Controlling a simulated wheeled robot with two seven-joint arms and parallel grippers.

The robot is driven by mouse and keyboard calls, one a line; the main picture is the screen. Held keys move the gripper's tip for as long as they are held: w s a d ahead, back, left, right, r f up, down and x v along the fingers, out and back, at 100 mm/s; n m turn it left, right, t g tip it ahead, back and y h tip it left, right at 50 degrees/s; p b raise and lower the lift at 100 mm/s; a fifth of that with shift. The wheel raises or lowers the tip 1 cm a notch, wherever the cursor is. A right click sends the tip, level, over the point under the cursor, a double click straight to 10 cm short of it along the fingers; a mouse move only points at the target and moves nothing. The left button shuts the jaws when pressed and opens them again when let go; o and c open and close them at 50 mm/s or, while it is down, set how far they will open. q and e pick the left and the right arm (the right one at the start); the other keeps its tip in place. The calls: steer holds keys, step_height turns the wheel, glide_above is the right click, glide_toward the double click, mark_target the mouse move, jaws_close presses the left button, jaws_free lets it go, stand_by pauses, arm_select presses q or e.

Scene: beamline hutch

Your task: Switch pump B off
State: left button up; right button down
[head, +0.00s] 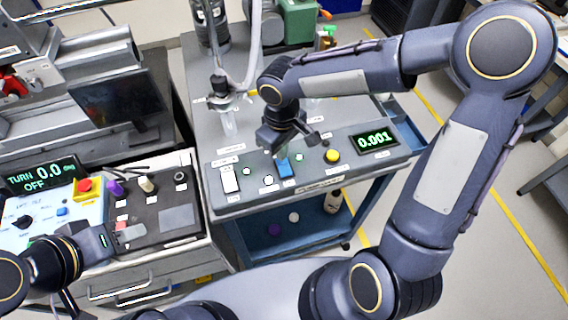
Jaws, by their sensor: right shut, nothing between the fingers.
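The pump cart's sloped control panel (214,200) is in the middle of the head view. It carries a white rocker switch (230,179) at its left, a blue rocker switch (284,167) near the middle, a yellow knob (332,156) and a green-lit display (374,140) reading 0.001. The labels are too small to read, so I cannot tell which switch is pump B's. My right gripper (277,152) is shut and empty, pointing down just behind the blue switch; I cannot tell whether it touches it. My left gripper (103,241) is at lower left by the other console, its fingers unclear.
The left console has a display (40,174) reading TURN 0.0 and OFF, a red stop button (85,186) on yellow, and a black box (150,215) with knobs. A lower blue shelf (310,232) holds small items.

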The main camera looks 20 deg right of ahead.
steer(key=shift+f+b, duration=0.85)
steer(key=shift+f, duration=0.1)
stand_by(0.7)
steer(key=shift+r, duration=0.15)
steer(key=shift+r+p, duration=2.75)
steer(key=shift+r, duration=0.7)
steer(key=shift+d, duration=0.1)
steer(key=s+d+r+m+t+y, duration=0.2)
steer(key=s+d+r+m, duration=0.1)
steer(key=s, duration=0.5)
steer(key=s+d+r+m+t+y, duration=0.1)
steer(key=s+d+r+m+t, duration=0.2)
steer(key=s, duration=0.5)
steer(key=shift+d+r+m+t+y, duration=0.35)
steer(key=shift+d+r+m, duration=0.4)
steer(key=shift+d+m, duration=0.55)
steer(key=shift+d+n, duration=0.1)
steer(key=shift+n, duration=0.2)
